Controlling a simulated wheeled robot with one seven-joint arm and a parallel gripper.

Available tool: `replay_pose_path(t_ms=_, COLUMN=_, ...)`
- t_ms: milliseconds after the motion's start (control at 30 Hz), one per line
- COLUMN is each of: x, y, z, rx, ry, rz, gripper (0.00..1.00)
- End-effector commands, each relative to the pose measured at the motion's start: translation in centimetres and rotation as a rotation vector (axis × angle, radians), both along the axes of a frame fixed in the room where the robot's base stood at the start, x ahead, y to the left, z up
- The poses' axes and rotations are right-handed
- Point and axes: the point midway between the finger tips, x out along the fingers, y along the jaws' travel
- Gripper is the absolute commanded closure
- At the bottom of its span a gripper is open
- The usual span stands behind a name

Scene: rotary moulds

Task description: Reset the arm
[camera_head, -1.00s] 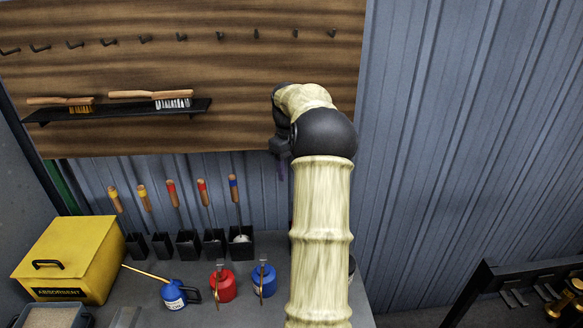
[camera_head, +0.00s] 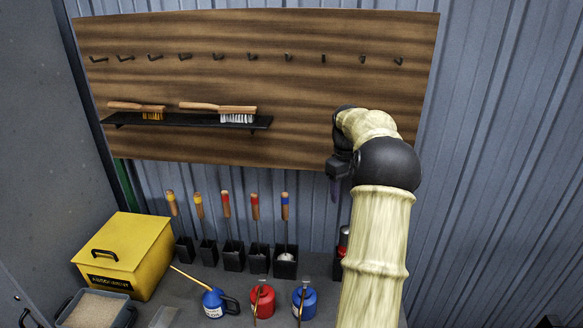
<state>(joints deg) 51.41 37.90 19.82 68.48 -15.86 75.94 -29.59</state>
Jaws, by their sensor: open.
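My arm rises from the lower right of the head view, bends at a black joint and reaches toward the wooden board. My gripper (camera_head: 337,184) is at the arm's far end, small and dark, in front of the lower edge of the board. I see nothing held in it. Its fingers are partly hidden by the arm's bend and too small to show in detail.
The wooden board (camera_head: 290,95) carries a row of hooks and a black shelf (camera_head: 188,121) with two brushes. Below stand several handled tools in black holders (camera_head: 233,256), a yellow box (camera_head: 128,247), and blue and red cans (camera_head: 263,299).

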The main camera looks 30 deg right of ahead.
Motion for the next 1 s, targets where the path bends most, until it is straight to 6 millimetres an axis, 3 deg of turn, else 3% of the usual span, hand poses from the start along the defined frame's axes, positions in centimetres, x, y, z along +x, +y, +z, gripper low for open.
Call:
replay_pose_path(t_ms=233, x=0.1, y=0.3, z=0.0, rx=-0.001, ry=-0.001, rz=0.003, gripper=0.41)
replay_pose_path(t_ms=367, x=1.0, y=2.6, z=-0.2, rx=-0.008, ry=-0.007, rz=0.021, gripper=0.41)
replay_pose_path(t_ms=700, x=2.5, y=14.7, z=-2.1, rx=-0.031, ry=-0.058, rz=0.085, gripper=0.41)
replay_pose_path(t_ms=1000, x=-0.2, y=24.6, z=-4.1, rx=-0.030, ry=-0.121, rz=0.102, gripper=0.41)
